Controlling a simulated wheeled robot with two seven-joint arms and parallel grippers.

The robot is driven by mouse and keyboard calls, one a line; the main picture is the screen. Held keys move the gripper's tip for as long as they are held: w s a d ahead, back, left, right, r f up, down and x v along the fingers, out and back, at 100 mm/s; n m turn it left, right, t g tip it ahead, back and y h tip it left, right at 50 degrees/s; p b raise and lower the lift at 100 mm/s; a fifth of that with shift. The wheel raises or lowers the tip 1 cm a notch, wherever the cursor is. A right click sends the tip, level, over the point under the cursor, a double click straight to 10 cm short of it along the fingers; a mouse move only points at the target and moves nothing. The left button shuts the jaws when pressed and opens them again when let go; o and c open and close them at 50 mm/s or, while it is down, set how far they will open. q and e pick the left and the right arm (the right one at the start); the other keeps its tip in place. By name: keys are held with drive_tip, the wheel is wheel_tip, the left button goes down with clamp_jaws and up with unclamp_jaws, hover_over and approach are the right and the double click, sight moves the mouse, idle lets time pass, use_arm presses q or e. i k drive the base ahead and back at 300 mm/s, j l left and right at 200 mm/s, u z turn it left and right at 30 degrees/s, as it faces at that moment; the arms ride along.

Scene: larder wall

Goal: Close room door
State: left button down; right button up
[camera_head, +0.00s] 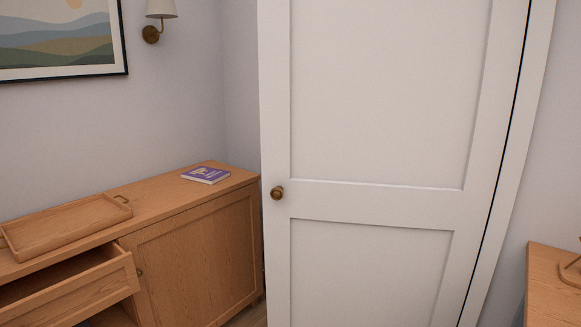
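A white panelled room door (378,205) fills the middle and right of the head view. A round brass knob (277,193) sits on its left edge, at about mid-height of the picture. A thin dark gap runs down its right side, next to the white frame (510,170). The door's bottom edge is out of view. Neither of my grippers is in view.
A wooden sideboard (200,255) stands left of the door, close to its knob edge, with a drawer (90,288) pulled out. A wooden tray (65,222) and a purple book (206,175) lie on it. Another wooden surface (550,285) is at lower right.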

sight(384, 125)
drive_tip(key=i+j+z, duration=0.45)
drive_tip(key=j+z, duration=0.25)
drive_tip(key=i+j+z, duration=0.15)
drive_tip(key=j+z, duration=0.2)
drive_tip(key=j, duration=0.25)
drive_tip(key=j+z, duration=0.75)
drive_tip(key=j, duration=0.3)
drive_tip(key=i, duration=0.05)
